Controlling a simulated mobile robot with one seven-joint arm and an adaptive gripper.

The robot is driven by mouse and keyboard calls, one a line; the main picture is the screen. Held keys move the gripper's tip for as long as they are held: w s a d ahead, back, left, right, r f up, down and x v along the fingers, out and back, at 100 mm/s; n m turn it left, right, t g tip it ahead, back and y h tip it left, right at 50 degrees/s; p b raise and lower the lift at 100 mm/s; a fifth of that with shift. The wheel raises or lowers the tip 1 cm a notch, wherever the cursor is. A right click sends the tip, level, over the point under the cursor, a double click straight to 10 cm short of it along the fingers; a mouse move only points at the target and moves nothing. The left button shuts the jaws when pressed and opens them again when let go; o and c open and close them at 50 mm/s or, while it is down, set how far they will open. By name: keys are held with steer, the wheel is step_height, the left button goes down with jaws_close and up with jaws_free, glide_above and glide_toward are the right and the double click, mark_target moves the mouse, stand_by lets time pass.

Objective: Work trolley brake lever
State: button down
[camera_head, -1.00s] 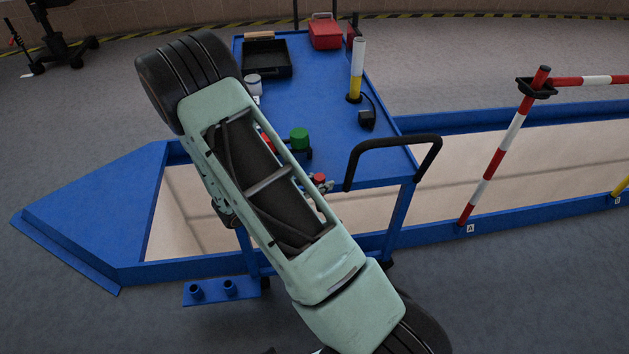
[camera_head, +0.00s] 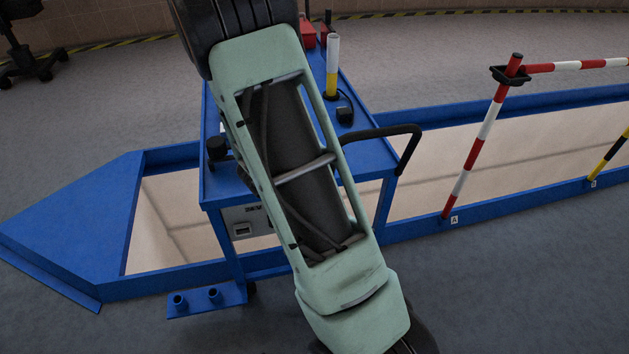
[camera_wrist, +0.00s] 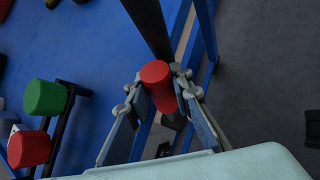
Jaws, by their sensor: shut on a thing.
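The blue trolley (camera_head: 370,160) stands across the blue-framed pit, with a black looped handle (camera_head: 385,130) at its right end. In the wrist view, my gripper (camera_wrist: 162,88) is shut on a red knob (camera_wrist: 156,75), with one finger on each side. A dark shaft shows below the knob. I take it for the brake lever's knob, but the lever's tilt cannot be made out. The black handle bar (camera_wrist: 150,25) passes just beyond it. In the head view my arm hides the gripper and the knob.
In the wrist view, a green knob (camera_wrist: 45,97) and another red knob (camera_wrist: 30,148) stand left of my gripper. A white and yellow tube (camera_head: 332,65) stands on the trolley. A red-and-white post (camera_head: 480,145) rises to the right. Floor at the front right is clear.

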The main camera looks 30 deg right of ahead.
steer(key=shift+f, duration=0.1)
steer(key=c, duration=1.7)
jaws_free()
steer(key=v, duration=1.2)
